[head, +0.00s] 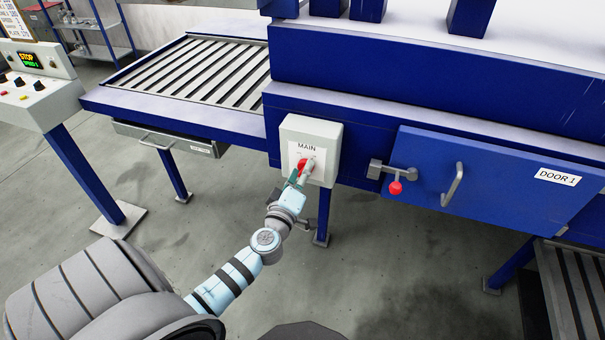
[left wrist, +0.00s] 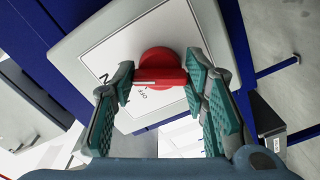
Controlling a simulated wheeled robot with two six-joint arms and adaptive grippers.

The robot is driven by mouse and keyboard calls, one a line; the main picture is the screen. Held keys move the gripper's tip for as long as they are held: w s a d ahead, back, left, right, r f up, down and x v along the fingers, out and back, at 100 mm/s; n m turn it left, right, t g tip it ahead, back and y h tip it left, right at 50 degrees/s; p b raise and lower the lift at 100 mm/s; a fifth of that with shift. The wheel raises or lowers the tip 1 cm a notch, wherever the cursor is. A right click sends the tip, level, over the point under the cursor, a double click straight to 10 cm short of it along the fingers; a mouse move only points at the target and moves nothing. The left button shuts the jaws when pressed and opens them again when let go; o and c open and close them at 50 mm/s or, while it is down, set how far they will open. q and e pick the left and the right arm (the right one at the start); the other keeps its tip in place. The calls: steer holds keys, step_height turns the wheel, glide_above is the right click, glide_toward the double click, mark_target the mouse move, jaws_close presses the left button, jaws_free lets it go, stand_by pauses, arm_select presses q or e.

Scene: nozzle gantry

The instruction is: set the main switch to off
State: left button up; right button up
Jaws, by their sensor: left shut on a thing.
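The main switch is a red rotary knob (left wrist: 160,68) on a grey box (head: 325,134) labelled MAIN, mounted on the blue machine front. In the left wrist view the knob has a bar handle with a pale line on it, and the lettering OFF shows beside it on the white plate (left wrist: 121,64). My left gripper (head: 300,175) is at the box, and in the left wrist view its fingers (left wrist: 160,86) lie on both sides of the handle, shut on it. In the head view the gripper partly hides the knob. My right gripper is not in view.
Right of the box are a latch with a red knob (head: 395,187) and a blue door (head: 500,180) labelled DOOR 1 with a handle. A drawer (head: 165,138) and slatted conveyor (head: 190,72) are on the left. A control panel (head: 35,90) stands far left.

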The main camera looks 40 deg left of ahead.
arm_select(q)
steer(key=shift+n, duration=0.4)
steer(key=shift+n+p, duration=0.75)
steer(key=shift+n, duration=4.75)
steer(key=o, duration=1.1)
steer(key=shift+o, duration=0.2)
steer(key=v, duration=1.2)
